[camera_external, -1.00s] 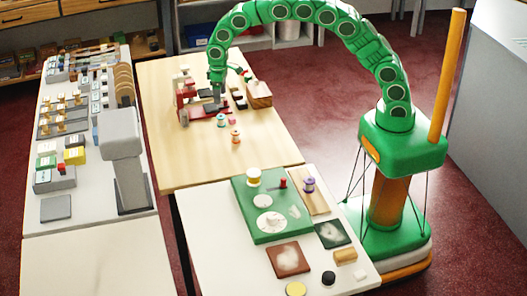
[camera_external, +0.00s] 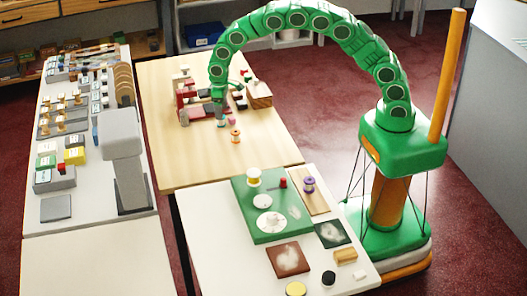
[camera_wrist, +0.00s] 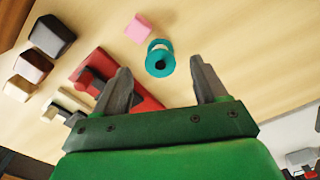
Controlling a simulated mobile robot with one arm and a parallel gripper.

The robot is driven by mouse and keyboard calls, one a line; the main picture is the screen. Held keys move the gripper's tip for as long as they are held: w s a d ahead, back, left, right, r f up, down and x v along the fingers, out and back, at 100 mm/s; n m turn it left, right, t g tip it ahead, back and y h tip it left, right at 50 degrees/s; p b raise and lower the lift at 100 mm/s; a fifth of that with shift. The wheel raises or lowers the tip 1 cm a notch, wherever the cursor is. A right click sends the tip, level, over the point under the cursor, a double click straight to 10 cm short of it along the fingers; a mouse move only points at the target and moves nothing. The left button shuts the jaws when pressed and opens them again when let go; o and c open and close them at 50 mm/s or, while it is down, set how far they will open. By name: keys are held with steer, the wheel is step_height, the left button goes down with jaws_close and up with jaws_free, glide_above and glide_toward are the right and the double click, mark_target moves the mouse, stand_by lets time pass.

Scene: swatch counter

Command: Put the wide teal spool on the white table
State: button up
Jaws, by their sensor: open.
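The teal spool (camera_wrist: 153,49) stands on the light wooden table, seen from above in the wrist view, with a dark hole in its top. In the external view the teal spool (camera_external: 221,122) is mostly hidden behind my gripper (camera_external: 220,108). In the wrist view my gripper (camera_wrist: 160,64) is open, its two grey fingers spread to either side of the spool's near end. I cannot tell whether they touch it.
A pink block (camera_wrist: 137,28) and a red rack (camera_wrist: 140,98) lie nearby. A green mat (camera_external: 243,207) with a yellow-and-white spool (camera_external: 253,177) covers part of the white table; a purple spool (camera_external: 309,185) stands beside it.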

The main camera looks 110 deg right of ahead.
steer(key=shift+w+d+f, duration=0.1)
steer(key=shift+f, duration=1.2)
steer(key=shift+w+f, duration=0.1)
steer(key=shift+f, duration=1.2)
steer(key=c, duration=1.2)
steer(key=shift+r, duration=0.1)
steer(key=shift+r, duration=0.25)
step_height(320, 180, up, 3)
steer(key=shift+s+f, duration=0.1)
steer(key=s+a+r, duration=0.5)
steer(key=s+r, duration=0.4)
steer(key=s, duration=0.3)
steer(key=shift+s+r, duration=0.3)
steer(key=shift+s, duration=0.1)
